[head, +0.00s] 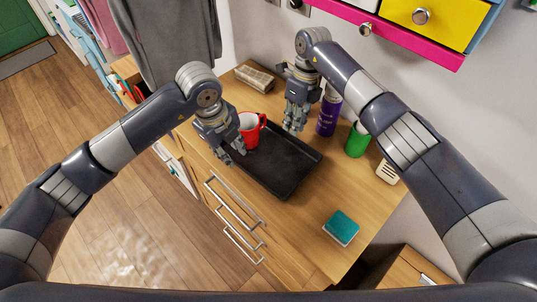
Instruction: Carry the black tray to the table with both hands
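The black tray (278,168) lies flat on top of a wooden drawer cabinet (300,230). A red mug (249,130) stands at the tray's far left part; I cannot tell whether it is in the tray or beside it. My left gripper (236,157) is at the tray's left edge, with fingers pointing down, next to the mug. My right gripper (292,126) is over the tray's far right edge, with fingers pointing down. At this size I cannot tell whether either gripper's fingers are open or shut, or touch the tray. I cannot make out a separate table.
A purple can (327,117), a green can (357,140) and a cream object (387,172) stand right of the tray. A teal sponge-like block (341,227) lies nearer. A folded bundle (255,77) lies at the back. Coloured drawers (420,20) hang above. Wooden floor (120,215) is clear at left.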

